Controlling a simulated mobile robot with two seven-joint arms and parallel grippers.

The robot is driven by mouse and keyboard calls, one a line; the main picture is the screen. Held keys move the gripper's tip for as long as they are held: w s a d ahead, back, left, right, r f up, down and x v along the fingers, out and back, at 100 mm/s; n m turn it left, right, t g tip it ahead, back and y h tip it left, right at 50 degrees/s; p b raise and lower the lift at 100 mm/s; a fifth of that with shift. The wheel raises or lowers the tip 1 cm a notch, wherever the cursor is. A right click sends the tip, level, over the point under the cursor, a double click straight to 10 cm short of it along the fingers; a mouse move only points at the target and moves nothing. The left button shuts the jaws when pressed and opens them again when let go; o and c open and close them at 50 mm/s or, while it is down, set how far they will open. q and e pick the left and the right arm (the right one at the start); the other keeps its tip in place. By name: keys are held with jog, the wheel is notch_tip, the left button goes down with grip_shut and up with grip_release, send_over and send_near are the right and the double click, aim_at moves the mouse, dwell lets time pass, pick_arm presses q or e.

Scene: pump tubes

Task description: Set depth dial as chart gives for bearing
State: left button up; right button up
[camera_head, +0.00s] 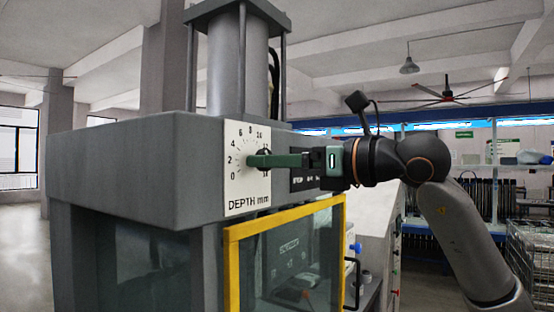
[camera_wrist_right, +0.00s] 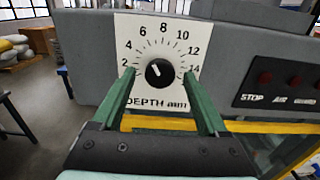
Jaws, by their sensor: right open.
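A short white mark on the knob seems to point up and left; the exact reading is too small to tell. The plate also shows in the head view (camera_head: 236,192), on the front of a grey press. My right gripper (camera_wrist_right: 159,74) is open, with one green finger on each side of the knob and a gap to it. In the head view, my right gripper (camera_head: 252,160) covers part of the dial. No chart or bearing can be made out.
The grey press housing (camera_head: 130,170) carries a thick column (camera_head: 238,65) above. A yellow-framed clear guard (camera_head: 285,222) is below the dial. A dark button panel (camera_wrist_right: 275,85) is right of the plate. Racks stand behind at the right; open floor lies at the left.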

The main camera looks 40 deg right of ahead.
grip_shut()
dwell(0.5)
jog(key=m, duration=2.3)
jog(key=shift+r+m, duration=0.15)
jog(key=shift+m, duration=0.15)
dwell(0.5)
